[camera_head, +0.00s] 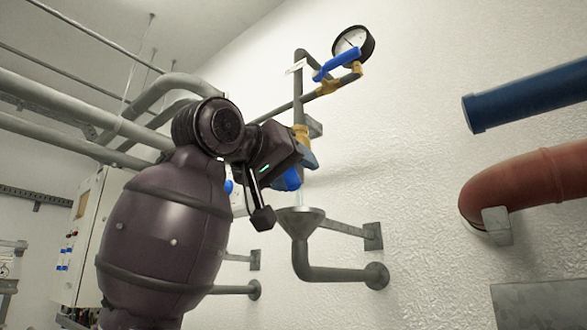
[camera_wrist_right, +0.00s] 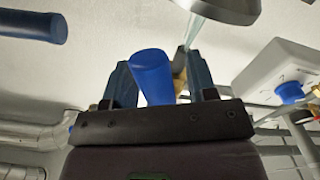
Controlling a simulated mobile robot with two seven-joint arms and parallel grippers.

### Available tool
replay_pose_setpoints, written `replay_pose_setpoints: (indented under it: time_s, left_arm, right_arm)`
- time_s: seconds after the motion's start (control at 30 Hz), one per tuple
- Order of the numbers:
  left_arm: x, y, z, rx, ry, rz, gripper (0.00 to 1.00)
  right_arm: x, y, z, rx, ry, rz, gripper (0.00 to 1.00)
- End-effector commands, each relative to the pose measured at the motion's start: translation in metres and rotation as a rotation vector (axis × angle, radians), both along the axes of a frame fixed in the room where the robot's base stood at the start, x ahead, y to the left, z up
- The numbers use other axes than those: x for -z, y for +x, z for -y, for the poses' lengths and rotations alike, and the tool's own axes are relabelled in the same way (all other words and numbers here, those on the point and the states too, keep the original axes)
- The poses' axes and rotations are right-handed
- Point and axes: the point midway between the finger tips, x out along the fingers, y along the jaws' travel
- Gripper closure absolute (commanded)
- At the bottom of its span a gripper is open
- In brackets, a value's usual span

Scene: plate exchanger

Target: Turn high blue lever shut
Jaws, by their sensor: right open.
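A blue lever (camera_head: 335,65) sits high on the pipework, beside the round pressure gauge (camera_head: 353,43). A second blue lever (camera_head: 289,180) is lower, at the brass valve (camera_head: 301,136) above the metal funnel (camera_head: 300,220). My right gripper (camera_head: 296,168) is at this lower lever, well below the high one. In the right wrist view, my right gripper (camera_wrist_right: 163,82) is open, with the blue lever (camera_wrist_right: 152,75) showing between its fingers, nearer the left one. I cannot tell whether they touch. A thin stream of water (camera_wrist_right: 193,30) runs at the funnel. My left gripper is out of view.
A thick blue pipe (camera_head: 525,95) and a red pipe (camera_head: 525,187) come in at the right. The funnel's drain pipe (camera_head: 335,273) is bracketed to the white wall. A cabinet (camera_head: 90,235) and grey pipes stand at the left. Space right of the gauge is clear.

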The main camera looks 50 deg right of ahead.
Motion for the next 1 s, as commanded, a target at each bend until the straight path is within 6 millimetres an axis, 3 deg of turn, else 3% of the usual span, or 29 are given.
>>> replay_pose_setpoints:
  time_s: [0.17,0.5,1.0]
  left_arm:
    - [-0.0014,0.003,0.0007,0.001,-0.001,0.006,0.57]
    - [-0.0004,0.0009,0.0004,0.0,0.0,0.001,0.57]
    - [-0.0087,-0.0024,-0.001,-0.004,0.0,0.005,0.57]
  right_arm:
    - [0.0001,0.0001,0.0,0.0,0.0,0.0,0.51]
    - [0.0001,0.0,-0.0003,0.0,0.0,0.0,1.0]
    - [-0.005,-0.0082,0.0002,0.0,-0.007,-0.086,1.0]
